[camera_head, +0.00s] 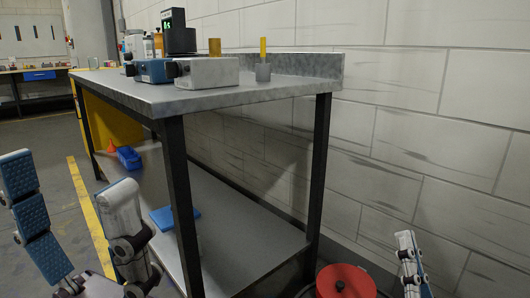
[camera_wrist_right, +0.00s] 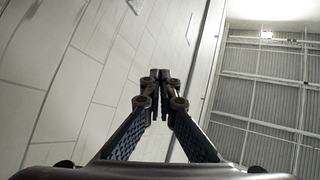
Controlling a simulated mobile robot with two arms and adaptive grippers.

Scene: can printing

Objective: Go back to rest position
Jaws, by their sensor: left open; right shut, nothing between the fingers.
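My left gripper (camera_head: 66,178) is at the lower left in the head view. Its two blue-and-grey fingers are spread wide with nothing between them. It is in front of the workbench's left end. My right gripper (camera_head: 407,240) is at the lower right in the head view, partly cut off by the bottom edge. In the right wrist view its fingertips (camera_wrist_right: 161,76) meet, with nothing held. It points past the block wall (camera_wrist_right: 75,70), with the ceiling (camera_wrist_right: 270,100) at the right.
A grey-topped workbench (camera_head: 215,95) stands along the block wall, carrying a grey box (camera_head: 207,72), a gold cylinder (camera_head: 215,47) and a small cup (camera_head: 263,73). A red round container (camera_head: 345,283) stands beside my right gripper.

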